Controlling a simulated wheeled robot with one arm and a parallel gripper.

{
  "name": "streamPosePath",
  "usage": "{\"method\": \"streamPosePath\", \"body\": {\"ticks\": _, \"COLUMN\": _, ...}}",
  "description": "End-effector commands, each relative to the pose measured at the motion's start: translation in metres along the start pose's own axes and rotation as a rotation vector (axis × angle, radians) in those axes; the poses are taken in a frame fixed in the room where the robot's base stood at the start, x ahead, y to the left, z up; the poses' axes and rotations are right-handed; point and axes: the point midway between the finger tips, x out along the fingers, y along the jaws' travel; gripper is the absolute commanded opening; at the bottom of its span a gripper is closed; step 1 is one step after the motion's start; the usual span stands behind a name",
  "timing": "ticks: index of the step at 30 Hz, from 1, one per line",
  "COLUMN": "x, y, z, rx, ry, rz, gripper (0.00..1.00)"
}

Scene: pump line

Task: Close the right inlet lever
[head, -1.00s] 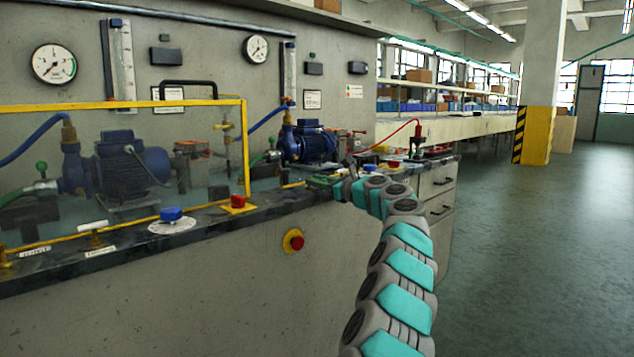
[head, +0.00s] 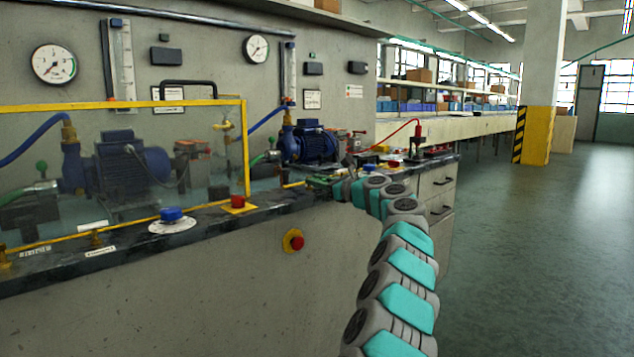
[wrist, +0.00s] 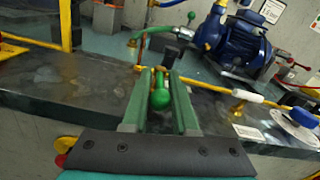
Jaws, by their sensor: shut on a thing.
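In the wrist view, my gripper (wrist: 160,82) has its two green fingers closed around a lever with a green ball end (wrist: 160,100), at the bench's front edge. I take this to be the right inlet lever; its base is mostly hidden by the fingers. In the head view, my gripper (head: 322,182) is low over the bench edge, in front of the right blue pump (head: 310,147), and the lever cannot be made out. Behind the fingers, another green knob (wrist: 191,16) sits by the green hose of that pump.
A white T-handle (wrist: 247,96) and a blue knob (wrist: 304,117) on a white disc stand right of the fingers. A yellow-framed clear guard (head: 245,150) stands to the left. A red stop button (head: 294,241) is on the bench front. The floor (head: 540,250) at right is clear.

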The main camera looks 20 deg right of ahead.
Motion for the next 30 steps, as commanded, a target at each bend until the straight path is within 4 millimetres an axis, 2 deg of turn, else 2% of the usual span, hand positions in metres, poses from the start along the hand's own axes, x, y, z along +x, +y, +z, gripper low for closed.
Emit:
{"method": "streamPosePath", "body": {"ticks": 14, "x": 0.001, "y": 0.006, "z": 0.002, "rx": 0.002, "ry": 0.02, "rz": -0.107, "gripper": 0.0}}
{"method": "streamPosePath", "body": {"ticks": 30, "x": 0.003, "y": 0.015, "z": 0.002, "rx": 0.001, "ry": 0.065, "rz": -0.323, "gripper": 0.0}}
